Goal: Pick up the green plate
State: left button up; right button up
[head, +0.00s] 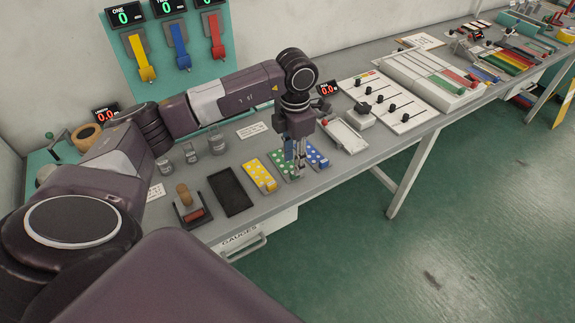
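The green plate (278,158), with light dots, lies on the grey bench between the yellow plate and the blue plate. My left gripper (299,163) points down at the green plate and covers part of it. Its fingertips are at or just above the plate's right side; I cannot tell whether they touch it. The fingers are small and seen nearly edge-on, so their opening is unclear. My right gripper is not in view.
The yellow plate (259,176) lies close on the left, the blue plate (317,158) close on the right. A black tray (231,192) and a wooden-handled stamp (185,201) lie further left. A white tray (345,137) lies to the right. The bench's front edge is near.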

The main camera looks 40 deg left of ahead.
pick_arm(q)
jog(key=f, duration=0.2)
jog(key=f+p, duration=0.1)
jog(key=shift+w+d+f+p, duration=0.1)
jog(key=shift+w+f+p, duration=0.1)
jog(key=shift+f+p, duration=0.15)
jog(key=shift+f, duration=0.5)
grip_shut()
